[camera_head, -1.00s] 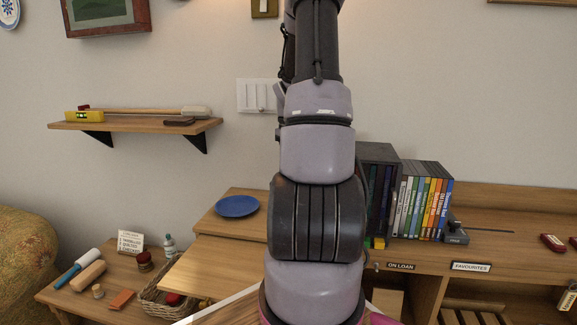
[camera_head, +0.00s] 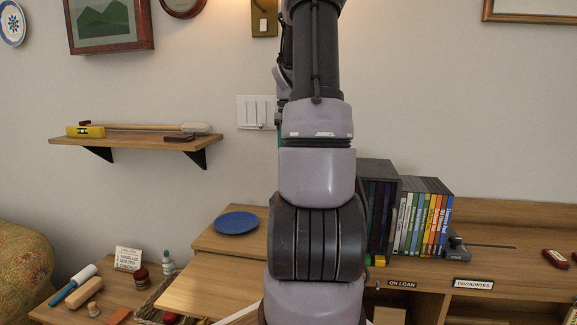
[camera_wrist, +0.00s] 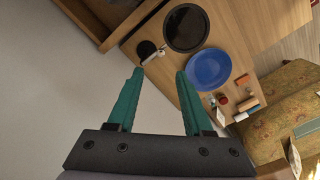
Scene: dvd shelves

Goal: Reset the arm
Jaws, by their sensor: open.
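My gripper (camera_wrist: 159,77) shows in the wrist view with its two green fingers apart and nothing between them. It is high above the furniture, near the wall, with the wooden surface and a blue plate (camera_wrist: 208,69) beyond the fingertips. In the head view my arm stands upright in the middle of the picture and hides what is behind it. The gripper itself is mostly hidden there behind the arm. The blue plate (camera_head: 236,222) lies on the wooden top to the left of my arm.
A wall shelf (camera_head: 136,143) with tools is at the left. A row of DVD cases (camera_head: 422,218) and a dark case holder (camera_head: 378,170) stand right of my arm. A black round item (camera_wrist: 186,28) lies beside the plate.

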